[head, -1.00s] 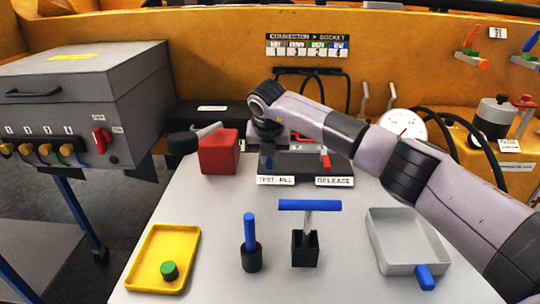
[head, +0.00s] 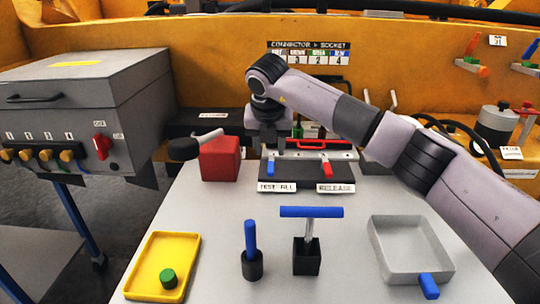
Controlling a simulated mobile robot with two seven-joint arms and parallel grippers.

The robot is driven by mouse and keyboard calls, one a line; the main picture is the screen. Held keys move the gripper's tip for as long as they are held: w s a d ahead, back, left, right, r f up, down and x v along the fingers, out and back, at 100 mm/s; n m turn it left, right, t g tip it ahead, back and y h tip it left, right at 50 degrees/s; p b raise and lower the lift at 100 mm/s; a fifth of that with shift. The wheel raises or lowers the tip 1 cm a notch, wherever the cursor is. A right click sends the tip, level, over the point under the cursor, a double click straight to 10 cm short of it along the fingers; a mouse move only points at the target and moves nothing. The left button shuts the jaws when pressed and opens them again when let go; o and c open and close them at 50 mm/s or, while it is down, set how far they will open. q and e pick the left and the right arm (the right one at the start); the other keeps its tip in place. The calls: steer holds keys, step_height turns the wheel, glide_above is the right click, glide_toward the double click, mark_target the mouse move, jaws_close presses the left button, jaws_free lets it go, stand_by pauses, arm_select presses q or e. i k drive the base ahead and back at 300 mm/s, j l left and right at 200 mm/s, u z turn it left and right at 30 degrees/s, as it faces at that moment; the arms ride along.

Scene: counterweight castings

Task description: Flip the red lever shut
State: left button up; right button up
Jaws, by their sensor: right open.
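A small red lever (head: 327,167) stands at the right of a dark fixture, behind its RELEASE label (head: 335,188). A matching blue lever (head: 270,169) stands at the left, behind the other label. A long red bar (head: 325,144) lies along the fixture's back; its left part is hidden by my arm. My right gripper (head: 268,150) points down over the fixture's left side, near the blue lever and left of the red lever, apart from the red one. It is open; its fingertips are hard to make out. My left gripper is not in view.
A red block (head: 219,160) with a black-knobbed handle (head: 184,149) stands left of the fixture. In front are a yellow tray (head: 190,247), a blue peg (head: 250,237), a blue T-handle (head: 311,212) and a grey tray (head: 377,243). The table's middle is clear.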

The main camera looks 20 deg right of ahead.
mark_target(325, 164)
steer(key=k+l, duration=0.25)
steer(key=k, duration=0.2)
steer(key=k+l, duration=0.25)
steer(key=k, duration=0.2)
steer(key=k+l, duration=0.25)
steer(key=k, duration=0.25)
